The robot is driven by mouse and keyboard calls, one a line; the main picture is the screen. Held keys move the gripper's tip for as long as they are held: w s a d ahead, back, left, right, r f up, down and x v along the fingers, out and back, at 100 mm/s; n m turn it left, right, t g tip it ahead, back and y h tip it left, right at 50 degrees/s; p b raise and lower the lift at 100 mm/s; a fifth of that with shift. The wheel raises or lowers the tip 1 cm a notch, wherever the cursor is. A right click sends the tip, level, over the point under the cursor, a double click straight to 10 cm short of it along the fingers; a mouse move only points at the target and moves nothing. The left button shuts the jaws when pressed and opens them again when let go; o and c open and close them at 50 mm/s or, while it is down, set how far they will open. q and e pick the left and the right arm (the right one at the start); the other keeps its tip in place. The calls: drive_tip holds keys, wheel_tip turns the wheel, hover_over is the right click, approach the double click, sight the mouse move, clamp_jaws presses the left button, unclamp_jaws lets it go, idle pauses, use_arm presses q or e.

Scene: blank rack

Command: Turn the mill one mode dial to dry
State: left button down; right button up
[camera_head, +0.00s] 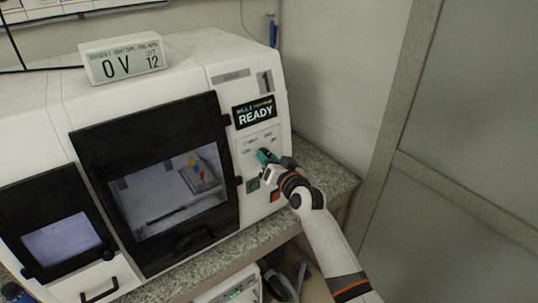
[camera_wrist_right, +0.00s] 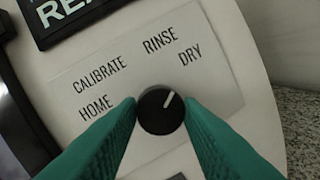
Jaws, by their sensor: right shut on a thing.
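The mode dial (camera_wrist_right: 158,118) is a round black knob on the white panel of mill one, and its white mark points up and right, roughly toward the word DRY (camera_wrist_right: 190,57). The words HOME, CALIBRATE and RINSE lie in an arc to the left and above. My right gripper (camera_wrist_right: 161,112) has its green fingers shut on the dial, one on each side. In the head view my right gripper (camera_head: 266,157) is at the panel below the READY display (camera_head: 254,113), and it hides the dial. My left gripper is not in view.
The mill (camera_head: 185,70) has a dark-framed window door left of the panel. Green and red buttons (camera_head: 253,184) sit just below the dial. A speckled counter (camera_head: 325,172) runs along the front. A wall and a grey frosted panel (camera_head: 470,120) stand at the right.

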drive_tip(key=shift+m, duration=0.5)
drive_tip(key=o, duration=1)
drive_tip(key=b+v, duration=0.1)
drive_tip(key=v, duration=1.1)
